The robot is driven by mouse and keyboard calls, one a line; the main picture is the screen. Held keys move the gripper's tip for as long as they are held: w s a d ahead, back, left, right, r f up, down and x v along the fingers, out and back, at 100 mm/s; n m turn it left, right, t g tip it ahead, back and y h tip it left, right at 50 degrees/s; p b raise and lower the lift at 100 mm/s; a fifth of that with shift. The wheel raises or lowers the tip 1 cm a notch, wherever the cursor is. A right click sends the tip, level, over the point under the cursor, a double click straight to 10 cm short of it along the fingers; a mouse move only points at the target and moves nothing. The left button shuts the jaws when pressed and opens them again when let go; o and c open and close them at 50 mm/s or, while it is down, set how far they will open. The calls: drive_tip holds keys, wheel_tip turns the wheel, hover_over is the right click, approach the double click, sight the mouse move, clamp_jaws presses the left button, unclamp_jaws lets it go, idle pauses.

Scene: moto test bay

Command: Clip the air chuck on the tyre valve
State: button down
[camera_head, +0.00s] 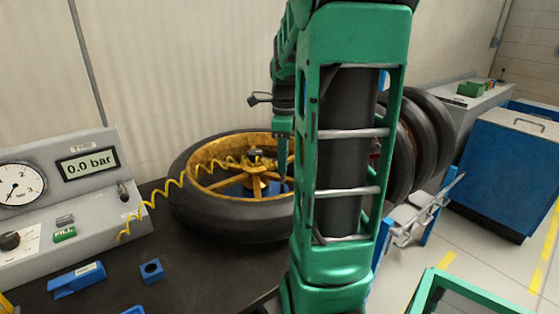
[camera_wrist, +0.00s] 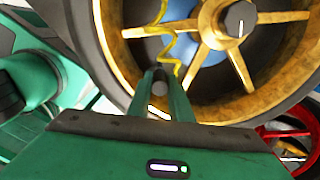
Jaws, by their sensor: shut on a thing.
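A black tyre on a gold spoked wheel (camera_head: 210,213) lies flat on the dark bench; its gold rim and spokes also fill the upper part of the wrist view (camera_wrist: 275,17). My gripper (camera_wrist: 161,82) is shut on a small dark piece, the air chuck (camera_wrist: 160,87), which shows only in part between the fingers. The yellow coiled hose (camera_wrist: 158,50) runs up from it. In the head view the hose (camera_head: 176,181) stretches from the console to the wheel. I cannot make out the tyre valve.
A grey console (camera_head: 78,220) with a round gauge (camera_head: 18,184) and a display reading 0.0 bar (camera_head: 88,163) stands at left. Blue blocks (camera_head: 77,280) (camera_head: 151,271) lie on the bench. More tyres (camera_head: 432,135) and a blue cabinet (camera_head: 510,170) stand at right.

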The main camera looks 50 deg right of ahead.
drive_tip(key=shift+f, duration=0.4)
idle(1.7)
drive_tip(key=c, duration=1.1)
unclamp_jaws()
drive_tip(key=shift+r, duration=3.5)
drive_tip(key=shift+a, duration=0.1)
drive_tip(key=s+a+f+n, duration=0.1)
drive_tip(key=a+n, duration=0.2)
drive_tip(key=s+a+f+n, duration=0.1)
drive_tip(key=s+a+n, duration=0.1)
drive_tip(key=n, duration=0.1)
drive_tip(key=s+a+f+n, duration=0.1)
drive_tip(key=s+a+n, duration=0.1)
drive_tip(key=a+n, duration=0.1)
drive_tip(key=shift+a+f+n, duration=0.3)
drive_tip(key=shift+a+n, duration=0.05)
drive_tip(key=shift+n, duration=0.25)
drive_tip(key=s+a+f+n, duration=0.2)
drive_tip(key=s+n, duration=0.1)
drive_tip(key=n, duration=0.1)
drive_tip(key=s+a+f+n, duration=0.2)
drive_tip(key=a+n, duration=0.1)
drive_tip(key=n, duration=0.1)
drive_tip(key=s+a+f+n, duration=0.2)
drive_tip(key=s+n, duration=0.1)
drive_tip(key=n, duration=0.2)
drive_tip(key=shift+s+a+f, duration=0.3)
